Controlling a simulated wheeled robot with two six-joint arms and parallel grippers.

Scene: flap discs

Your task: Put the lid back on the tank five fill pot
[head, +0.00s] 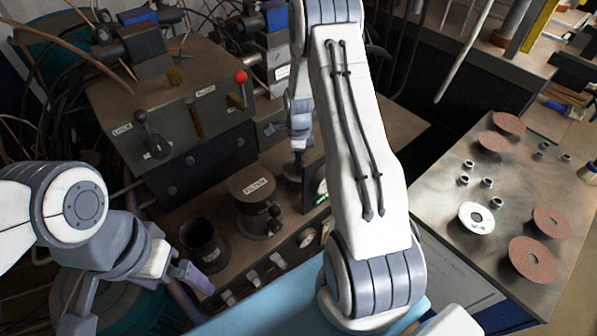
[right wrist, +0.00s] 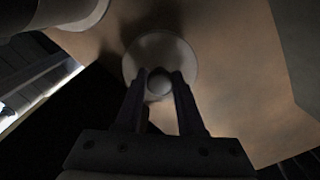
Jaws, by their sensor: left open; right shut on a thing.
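My right gripper (right wrist: 159,88) is shut on the round knob (right wrist: 159,83) of a pale disc-shaped lid (right wrist: 160,52). A tan surface lies behind the lid in the right wrist view; I cannot tell whether they touch.
A lidded pot marked FILTER (head: 256,197) stands beside the open pot. A grey control box (head: 168,98) with levers and a red knob stands behind. Switches line the bench front. A metal table (head: 440,206) at right holds flap discs (head: 533,258) and small rings.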

